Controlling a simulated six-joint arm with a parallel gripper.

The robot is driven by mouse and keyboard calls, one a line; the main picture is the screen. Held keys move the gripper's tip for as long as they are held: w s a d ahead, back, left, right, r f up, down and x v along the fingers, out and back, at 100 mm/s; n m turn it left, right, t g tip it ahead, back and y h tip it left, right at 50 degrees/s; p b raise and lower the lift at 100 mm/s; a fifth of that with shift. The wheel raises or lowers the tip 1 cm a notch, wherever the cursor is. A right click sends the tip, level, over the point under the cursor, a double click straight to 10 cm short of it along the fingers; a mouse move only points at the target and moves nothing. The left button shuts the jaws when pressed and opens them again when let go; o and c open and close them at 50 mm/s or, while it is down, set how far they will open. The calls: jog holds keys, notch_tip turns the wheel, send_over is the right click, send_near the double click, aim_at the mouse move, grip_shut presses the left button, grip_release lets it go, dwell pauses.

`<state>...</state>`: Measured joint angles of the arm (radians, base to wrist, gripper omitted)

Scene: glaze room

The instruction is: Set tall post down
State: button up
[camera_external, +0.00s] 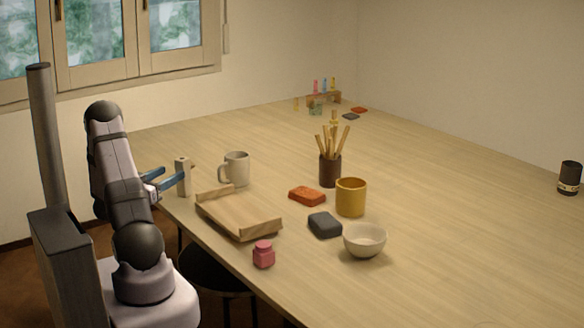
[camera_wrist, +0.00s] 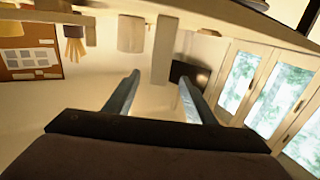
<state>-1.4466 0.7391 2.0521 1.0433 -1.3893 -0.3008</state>
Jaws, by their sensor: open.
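The tall post (camera_external: 183,178) is a slim, pale wooden block standing upright on the table near its left edge. In the wrist view, which is upside down, the post (camera_wrist: 163,50) hangs from the tabletop at the top of the picture. My gripper (camera_external: 170,177) has blue fingers pointing at the post from the left. It is open; in the wrist view its fingertips (camera_wrist: 158,78) are spread, with the post between them in the picture and a gap on each side. I cannot tell how far the post reaches in between the fingers.
A grey mug (camera_external: 236,168) stands just right of the post. A wooden tray (camera_external: 240,216) lies in front of it, with a pink jar (camera_external: 263,255) at the near edge. A yellow cup (camera_external: 351,197), a bowl (camera_external: 364,240) and a tool holder (camera_external: 330,171) stand further right.

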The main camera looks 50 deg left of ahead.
jog(key=shift+f, duration=0.1)
notch_tip(320, 180, down, 2)
jog(key=b, duration=0.4)
jog(key=shift+w+d, duration=0.1)
jog(key=shift+d, duration=0.05)
jog(key=shift+w+r, duration=0.15)
jog(key=shift+r, duration=0.05)
jog(key=shift+w+a, duration=0.2)
jog(key=shift+w, duration=0.15)
jog(key=shift+f+p+x, duration=0.2)
jog(key=shift+p+x, duration=1.25)
jog(key=shift+x, duration=1.7)
jog(key=shift+s+a, duration=0.1)
jog(key=shift+a, duration=0.05)
jog(key=shift+c, duration=0.6)
grip_shut()
